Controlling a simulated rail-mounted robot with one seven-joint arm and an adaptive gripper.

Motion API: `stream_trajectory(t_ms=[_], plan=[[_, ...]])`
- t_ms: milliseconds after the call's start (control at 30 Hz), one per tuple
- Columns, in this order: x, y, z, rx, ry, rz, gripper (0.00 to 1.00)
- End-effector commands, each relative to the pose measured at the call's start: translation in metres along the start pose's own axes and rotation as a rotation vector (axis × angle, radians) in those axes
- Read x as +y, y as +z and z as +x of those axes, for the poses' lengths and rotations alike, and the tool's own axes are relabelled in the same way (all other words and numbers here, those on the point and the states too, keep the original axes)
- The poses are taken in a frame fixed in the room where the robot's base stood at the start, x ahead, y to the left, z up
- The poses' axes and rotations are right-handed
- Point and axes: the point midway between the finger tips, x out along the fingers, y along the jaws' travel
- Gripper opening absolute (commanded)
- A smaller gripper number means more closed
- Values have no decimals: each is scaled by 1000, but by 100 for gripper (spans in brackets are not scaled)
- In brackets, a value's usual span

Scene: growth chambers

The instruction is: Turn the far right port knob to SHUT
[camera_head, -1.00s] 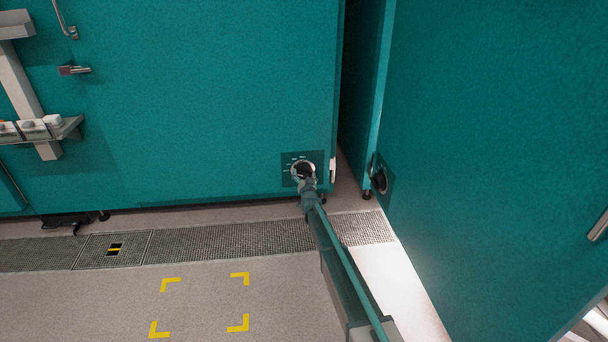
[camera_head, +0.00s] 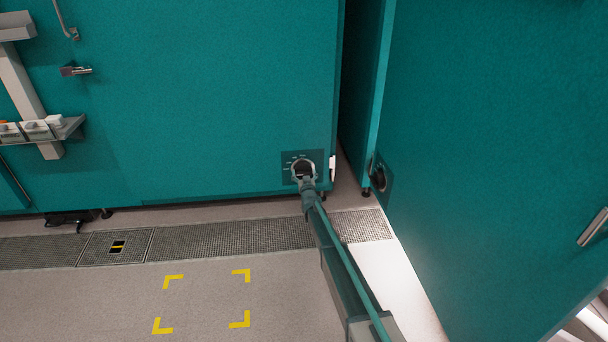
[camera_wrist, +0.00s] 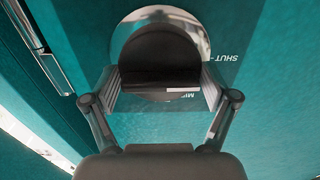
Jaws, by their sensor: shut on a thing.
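The port knob (camera_wrist: 160,52) is dark and round, set in a shiny metal ring on the teal chamber wall. My gripper (camera_wrist: 160,88) is shut on it, one finger on each side. A white mark on the knob lies near the label "MI..." in the wrist view, partly covered. The label "SHUT" (camera_wrist: 230,57) is printed to the right of the ring there. In the head view the ring and plate (camera_head: 302,166) show low on the left chamber, with my gripper (camera_head: 306,180) at them; the knob's face is mostly hidden there.
Another dark knob (camera_head: 379,179) sits on the right-hand teal chamber, across a narrow dark gap. A floor grating (camera_head: 230,237) runs below the chambers. Yellow corner marks (camera_head: 240,319) lie on open floor. A shelf with small boxes (camera_head: 38,129) is at the left.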

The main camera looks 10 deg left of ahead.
Motion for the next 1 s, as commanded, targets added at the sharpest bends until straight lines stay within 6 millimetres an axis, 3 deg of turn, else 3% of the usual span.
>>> stream_trajectory(t_ms=[100, 133, 200, 667, 867, 1000], plan=[[0, 0, 1, 1, -1, -5, 50], [0, 0, 1, 1, -1, -5, 90], [0, 0, 1, 1, 0, -4, 100], [0, 0, -5, 0, 0, -1, 100], [0, -1, -27, 1, 0, -1, 100], [0, -1, -52, 0, 0, -1, 100]])
